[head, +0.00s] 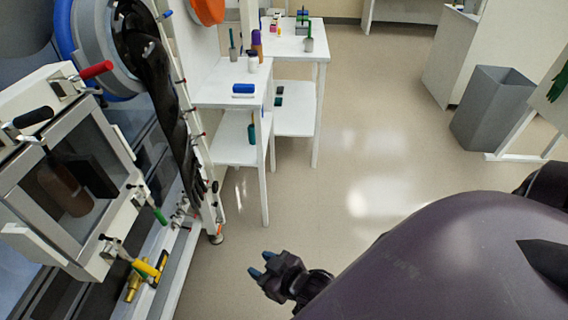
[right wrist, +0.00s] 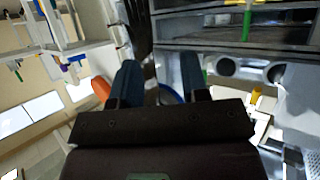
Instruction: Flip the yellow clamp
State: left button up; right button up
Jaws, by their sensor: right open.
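The yellow clamp (head: 147,268) shows at the lower left of the head view, below the pale framed hatch (head: 75,185) on the glovebox front. A brass-coloured fitting (head: 133,288) sits close beside it. Its exact position is hard to make out. My right gripper (head: 261,264) is well to the right of the clamp, apart from it, over bare floor. Its two blue fingers are spread and empty, and they also show in the right wrist view (right wrist: 161,80). A small yellow piece (right wrist: 255,95) shows there at right; I cannot tell whether it is the clamp. My left gripper is out of view.
Red (head: 95,70), black (head: 32,117) and green (head: 158,214) handles stick out around the hatch. A black glove (head: 150,80) hangs above right of it. White tables (head: 225,85) with small items stand beyond. A grey bin (head: 488,110) stands at right. The middle floor is clear.

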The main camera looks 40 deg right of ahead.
jog(key=s+d+f+m+h+b, duration=0.1)
jog(key=s+d+f, duration=0.2)
jog(key=d, duration=0.1)
jog(key=shift+s+f+g+h, duration=0.15)
jog(key=shift+f+g+h, duration=0.15)
jog(key=shift+f+g, duration=0.1)
